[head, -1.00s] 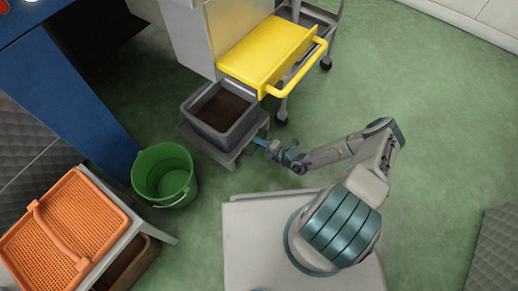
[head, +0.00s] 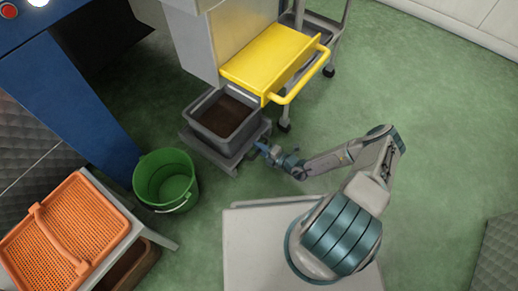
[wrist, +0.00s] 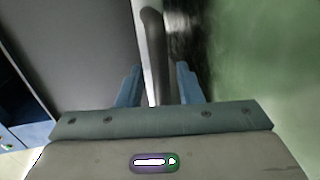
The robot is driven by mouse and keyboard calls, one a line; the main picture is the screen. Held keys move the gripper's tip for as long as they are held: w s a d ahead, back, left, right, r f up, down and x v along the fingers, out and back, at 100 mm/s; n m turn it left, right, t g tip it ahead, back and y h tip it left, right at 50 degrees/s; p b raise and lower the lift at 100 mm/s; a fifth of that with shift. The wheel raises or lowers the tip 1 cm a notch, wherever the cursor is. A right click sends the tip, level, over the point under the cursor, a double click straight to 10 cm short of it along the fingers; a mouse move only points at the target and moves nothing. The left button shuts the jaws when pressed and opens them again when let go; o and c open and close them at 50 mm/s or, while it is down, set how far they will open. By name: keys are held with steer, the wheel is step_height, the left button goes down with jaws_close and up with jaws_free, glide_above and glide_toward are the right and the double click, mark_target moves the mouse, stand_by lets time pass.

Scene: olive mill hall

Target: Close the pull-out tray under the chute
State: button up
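The grey pull-out tray (head: 243,136) holds dark brown matter and sits low on a grey base (head: 231,161), out in front of the metal chute housing (head: 205,45). A yellow cover (head: 268,52) with a yellow bar handle is above and behind it. My gripper (head: 264,150) is low at the right side of the tray. In the wrist view my gripper (wrist: 158,84) has its two blue fingers apart. A dark grey bar (wrist: 153,40) with a pale strip runs up between and beyond them; whether they touch it I cannot tell. A large dark grey surface lies left of the fingers.
A green bucket (head: 166,180) stands left of the tray. An orange perforated crate (head: 72,228) rests on a stand at lower left. A blue machine leg (head: 75,100) is at left, a wheeled trolley (head: 330,45) behind.

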steer(key=p+v, duration=0.4)
steer(key=v, duration=0.9)
steer(key=shift+s+d, duration=0.25)
steer(key=shift+s, duration=0.05)
steer(key=shift+r, duration=0.1)
